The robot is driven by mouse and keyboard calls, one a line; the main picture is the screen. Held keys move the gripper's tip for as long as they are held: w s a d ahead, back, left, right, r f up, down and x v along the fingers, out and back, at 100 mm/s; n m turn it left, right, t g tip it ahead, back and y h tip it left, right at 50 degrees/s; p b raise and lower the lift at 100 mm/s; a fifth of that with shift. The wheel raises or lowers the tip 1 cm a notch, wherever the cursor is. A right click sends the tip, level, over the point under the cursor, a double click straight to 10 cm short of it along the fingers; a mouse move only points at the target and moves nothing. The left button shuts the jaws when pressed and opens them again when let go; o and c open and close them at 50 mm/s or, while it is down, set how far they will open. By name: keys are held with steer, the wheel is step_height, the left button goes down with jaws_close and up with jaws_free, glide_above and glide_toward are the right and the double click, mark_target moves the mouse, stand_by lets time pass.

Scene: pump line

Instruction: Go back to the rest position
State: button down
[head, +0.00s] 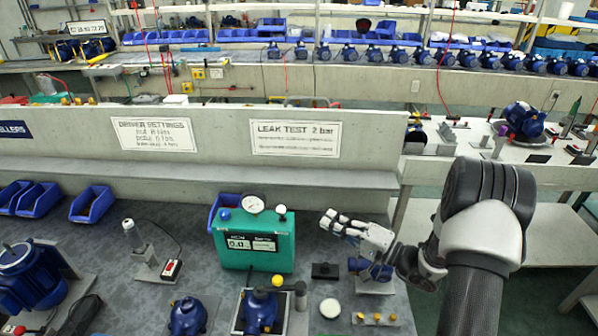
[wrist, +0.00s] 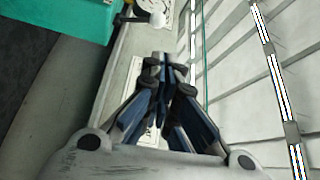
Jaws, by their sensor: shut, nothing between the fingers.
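My gripper (head: 345,228) is at the right end of the near bench, in the air to the right of the green leak tester (head: 255,240). Its fingers are shut and empty. In the wrist view, my gripper (wrist: 168,70) shows blue and grey fingers drawn together, with a bench edge and a pale ribbed surface behind them. A corner of the green tester (wrist: 65,15) shows at the upper left there. The wrist and forearm reach in from the right side of the head view.
A blue pump (head: 188,316) and a fixture with a blue pump and yellow knob (head: 262,308) stand in front of the tester. Brass fittings (head: 375,319) lie on a plate at right. A large blue motor (head: 28,276) is at far left. A low wall (head: 215,130) backs the bench.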

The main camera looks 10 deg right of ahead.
steer(key=s+a+r+n+g+h, duration=0.1)
steer(key=s+a+r+n+g, duration=0.2)
steer(key=s+a+r+g, duration=0.35)
steer(key=s+a+r+n+g, duration=0.35)
steer(key=s+a+g, duration=0.35)
steer(key=s+a, duration=0.35)
steer(key=s+n+h, duration=0.1)
steer(key=s+h, duration=0.4)
steer(key=s, duration=0.3)
steer(key=s+d+r+t+h, duration=0.2)
steer(key=s+d+t+h, duration=0.2)
steer(key=d, duration=0.4)
steer(key=shift+s+r+h, duration=0.35)
steer(key=shift+s+h, duration=0.45)
steer(key=shift+h, duration=0.6)
steer(key=c, duration=2.3)
jaws_free()
steer(key=shift+n, duration=0.25)
